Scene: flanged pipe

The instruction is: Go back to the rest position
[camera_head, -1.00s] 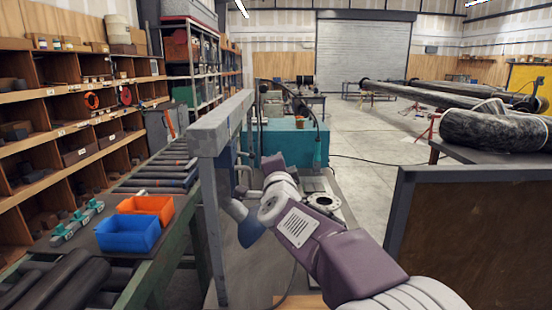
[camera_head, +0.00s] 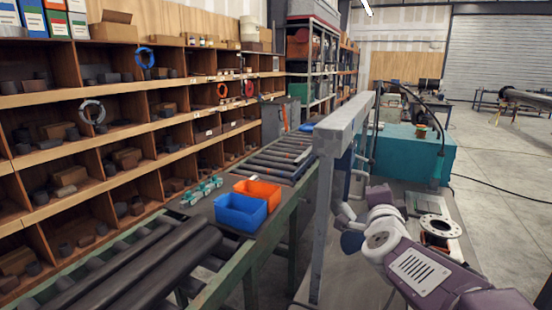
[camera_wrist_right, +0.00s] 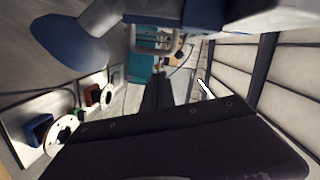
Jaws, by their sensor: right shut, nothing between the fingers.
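My right arm comes in from the lower right of the head view, a purple link with a white joint, beside the grey upright of a frame (camera_head: 327,215). Its gripper cannot be made out clearly there. In the right wrist view my right gripper (camera_wrist_right: 157,92) shows as dark fingers, shut and empty. My left gripper is not in either view.
The grey frame's top beam (camera_head: 345,122) stands close left of my right arm. Left of it is a roller conveyor (camera_head: 275,160) with a blue bin (camera_head: 240,213) and an orange bin (camera_head: 262,190). Wooden shelving (camera_head: 130,140) fills the left. Open floor (camera_head: 500,190) lies at right.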

